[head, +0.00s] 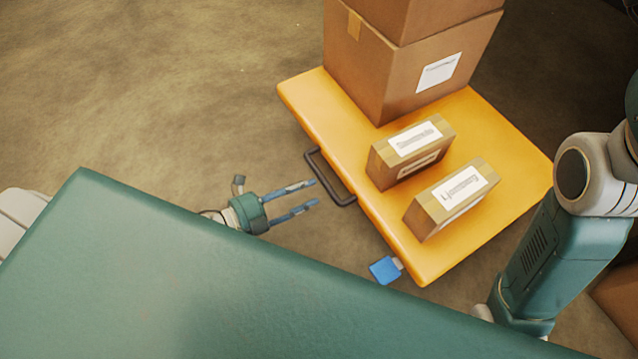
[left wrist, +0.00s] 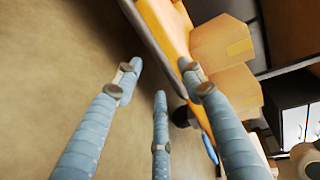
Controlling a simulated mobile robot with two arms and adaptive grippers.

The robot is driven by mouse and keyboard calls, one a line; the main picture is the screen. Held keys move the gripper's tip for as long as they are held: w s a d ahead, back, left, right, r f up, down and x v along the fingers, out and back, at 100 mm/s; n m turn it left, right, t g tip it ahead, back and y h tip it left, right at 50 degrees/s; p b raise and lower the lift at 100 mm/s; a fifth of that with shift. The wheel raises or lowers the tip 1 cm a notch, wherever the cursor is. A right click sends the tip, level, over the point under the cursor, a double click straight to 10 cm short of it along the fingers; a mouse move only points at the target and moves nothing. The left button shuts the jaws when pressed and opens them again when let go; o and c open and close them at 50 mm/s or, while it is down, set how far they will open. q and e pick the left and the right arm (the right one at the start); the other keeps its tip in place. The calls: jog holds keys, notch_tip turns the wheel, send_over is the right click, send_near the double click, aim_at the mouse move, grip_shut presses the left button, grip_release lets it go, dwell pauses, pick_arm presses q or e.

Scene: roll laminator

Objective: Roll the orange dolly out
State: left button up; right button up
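The orange dolly (head: 310,92) stands on the floor, its flat deck carrying boxes. A dark handle (head: 331,180) sticks out from its left edge. A blue pedal-like tab (head: 385,270) sits at its near corner. My left gripper (head: 315,193) is open and empty, its fingers pointing right toward the handle, seemingly just short of it. In the left wrist view the spread fingers (left wrist: 160,82) have bare floor between them, and the orange deck (left wrist: 165,28) is at upper centre. My right arm shows at the right, but its gripper is out of sight.
Large stacked cartons (head: 400,70) and two small labelled boxes (head: 412,150) (head: 452,197) ride on the deck. My green body panel covers the lower left. The floor (head: 150,80) left of the dolly is clear. A brown box (head: 618,300) stands at the right edge.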

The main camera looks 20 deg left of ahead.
pick_arm(q)
jog(key=v, duration=0.5)
jog(key=shift+s+a, duration=0.15)
jog(key=shift+s, duration=0.05)
